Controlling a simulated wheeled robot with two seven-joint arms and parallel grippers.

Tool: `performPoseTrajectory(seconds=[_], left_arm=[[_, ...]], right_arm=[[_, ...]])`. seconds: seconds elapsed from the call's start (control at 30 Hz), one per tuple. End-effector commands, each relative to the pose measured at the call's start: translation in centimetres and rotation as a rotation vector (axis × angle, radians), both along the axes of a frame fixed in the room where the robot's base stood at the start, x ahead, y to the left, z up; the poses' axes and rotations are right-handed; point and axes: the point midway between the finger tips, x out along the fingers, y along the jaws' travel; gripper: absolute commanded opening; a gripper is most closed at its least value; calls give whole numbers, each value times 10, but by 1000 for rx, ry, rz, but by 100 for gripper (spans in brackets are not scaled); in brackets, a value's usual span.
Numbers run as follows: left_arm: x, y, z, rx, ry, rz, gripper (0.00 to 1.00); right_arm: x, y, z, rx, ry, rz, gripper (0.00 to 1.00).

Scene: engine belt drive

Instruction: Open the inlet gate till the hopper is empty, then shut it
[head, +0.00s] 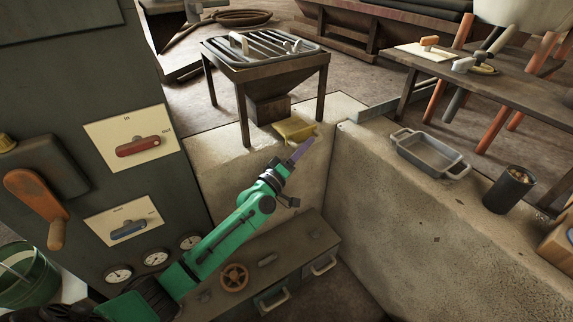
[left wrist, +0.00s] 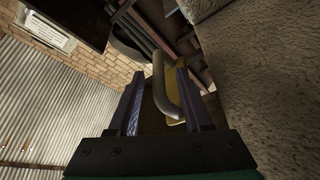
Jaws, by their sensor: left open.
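The hopper (head: 262,72) stands on dark legs at the back, with a slatted grate on top; its contents are hidden. The yellow inlet gate (head: 295,130) sticks out below the hopper's box. My left gripper (head: 301,150) is just in front of the gate, its fingers pointing up at it. In the left wrist view the gate's yellow plate (left wrist: 178,92) and its pale bar handle (left wrist: 163,85) show between the two open fingers. I cannot tell whether a finger touches the handle. My right gripper is in neither view.
A panel with a red lever (head: 138,146) and a blue lever (head: 128,229) stands at left, with an orange crank handle (head: 36,200). A grey tray (head: 430,155) and a dark cup (head: 509,190) sit on the stone ledge at right.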

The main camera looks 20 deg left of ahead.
Motion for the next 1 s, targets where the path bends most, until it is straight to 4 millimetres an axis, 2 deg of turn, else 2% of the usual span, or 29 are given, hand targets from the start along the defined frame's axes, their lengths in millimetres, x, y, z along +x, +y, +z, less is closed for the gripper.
performPoseTrajectory(seconds=[0.1,0.3,0.43,0.6,1.0], left_arm=[[-27,10,-7,1,4,0,50],[-75,28,-21,5,6,-1,50],[-100,38,-25,4,4,0,50],[-112,41,-26,1,2,-1,50],[-111,42,-26,2,2,0,50]], right_arm=[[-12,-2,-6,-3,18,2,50],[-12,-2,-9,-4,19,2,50],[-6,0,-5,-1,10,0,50],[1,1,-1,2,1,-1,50],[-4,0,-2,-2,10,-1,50]])
